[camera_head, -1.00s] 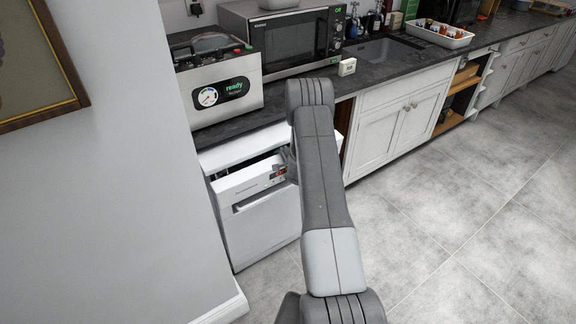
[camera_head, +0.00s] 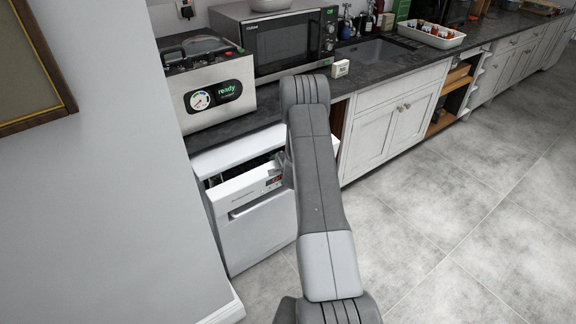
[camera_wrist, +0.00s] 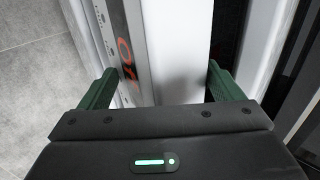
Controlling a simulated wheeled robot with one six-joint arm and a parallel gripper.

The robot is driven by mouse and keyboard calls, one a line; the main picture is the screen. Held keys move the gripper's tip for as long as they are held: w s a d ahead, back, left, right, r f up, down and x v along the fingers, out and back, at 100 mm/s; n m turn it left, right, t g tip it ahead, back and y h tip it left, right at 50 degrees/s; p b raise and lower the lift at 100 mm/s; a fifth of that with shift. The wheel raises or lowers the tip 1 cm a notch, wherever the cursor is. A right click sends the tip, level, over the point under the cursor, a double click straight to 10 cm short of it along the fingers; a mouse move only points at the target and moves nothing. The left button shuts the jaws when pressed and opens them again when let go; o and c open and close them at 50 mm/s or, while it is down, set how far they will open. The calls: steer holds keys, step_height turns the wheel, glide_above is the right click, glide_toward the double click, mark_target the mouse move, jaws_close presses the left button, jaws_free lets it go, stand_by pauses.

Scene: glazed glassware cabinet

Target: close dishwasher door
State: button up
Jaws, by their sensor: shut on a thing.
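The white dishwasher door (camera_head: 256,235) stands ajar under the counter in the head view, tilted out at the top with a dark gap behind its upper edge. In the wrist view the door's top edge (camera_wrist: 178,60) runs between the two green fingers of my gripper (camera_wrist: 160,78), with the red-marked control strip near the left finger. My gripper is shut on the door. In the head view my gripper (camera_head: 282,165) is at the door's upper right corner, mostly hidden by my arm. The right part of the door is also hidden.
A vacuum sealer (camera_head: 217,92) and a microwave (camera_head: 285,45) stand on the dark counter above. White cabinets (camera_head: 392,125) continue to the right. A grey wall (camera_head: 90,190) stands close on the left. The tiled floor (camera_head: 450,225) at right is clear.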

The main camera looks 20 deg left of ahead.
steer(key=v, duration=1.2)
steer(key=shift+w+a+r+b, duration=0.2)
steer(key=shift+a+r+b, duration=0.05)
steer(key=shift+r+b, duration=0.05)
